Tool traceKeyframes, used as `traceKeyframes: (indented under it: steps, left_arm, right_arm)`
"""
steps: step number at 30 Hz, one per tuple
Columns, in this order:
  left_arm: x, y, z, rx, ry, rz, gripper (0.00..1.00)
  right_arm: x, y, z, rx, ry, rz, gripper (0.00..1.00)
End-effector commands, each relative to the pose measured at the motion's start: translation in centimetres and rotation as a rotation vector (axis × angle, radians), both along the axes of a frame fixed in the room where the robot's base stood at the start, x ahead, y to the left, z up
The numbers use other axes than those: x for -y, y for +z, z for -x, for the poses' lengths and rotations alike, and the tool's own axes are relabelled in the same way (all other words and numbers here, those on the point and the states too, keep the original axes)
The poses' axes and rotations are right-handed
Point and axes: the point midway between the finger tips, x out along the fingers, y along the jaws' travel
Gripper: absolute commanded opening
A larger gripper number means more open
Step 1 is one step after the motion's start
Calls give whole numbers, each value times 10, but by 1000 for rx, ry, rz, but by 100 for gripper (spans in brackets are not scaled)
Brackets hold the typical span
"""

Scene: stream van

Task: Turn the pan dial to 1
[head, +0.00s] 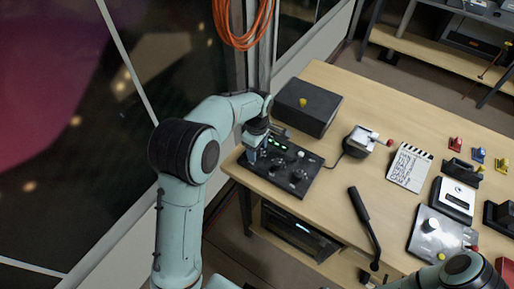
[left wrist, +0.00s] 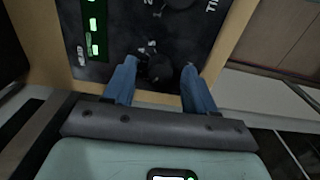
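The black control panel (head: 274,173) with green displays lies at the near left corner of the wooden table in the head view. My left gripper (head: 252,156) is over its left edge. In the left wrist view, its two blue fingers (left wrist: 160,85) are open on either side of a dark round knob (left wrist: 160,68), with small gaps visible. I cannot read which dial this is or its setting. Another dark knob sits near partly cut lettering "TIL" at the top. My right gripper is not in view.
A dark box (head: 308,107) stands behind the panel. A grey joystick unit (head: 360,140), a clapperboard (head: 410,167) and a long black handle-like object (head: 361,207) are to the right. Orange cable (head: 243,42) hangs behind my left arm. The wooden table (head: 330,185) is bare beside the panel.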

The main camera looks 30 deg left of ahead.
Motion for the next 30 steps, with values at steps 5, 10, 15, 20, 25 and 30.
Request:
traceKeyframes:
  steps: [5,10,15,20,25,30]
  left_arm:
    - [0,1,0,0,-1,0,56]
    - [0,17,-1,3,-1,0,56]
    - [0,53,-2,7,-1,1,56]
    - [0,91,-2,7,-2,-1,56]
    - [0,119,-1,4,-1,0,56]
    - [0,133,0,2,0,0,56]
  right_arm:
    - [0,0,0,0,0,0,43]
    - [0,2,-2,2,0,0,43]
    - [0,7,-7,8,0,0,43]
    - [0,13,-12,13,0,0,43]
    - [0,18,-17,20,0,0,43]
    - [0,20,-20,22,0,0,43]
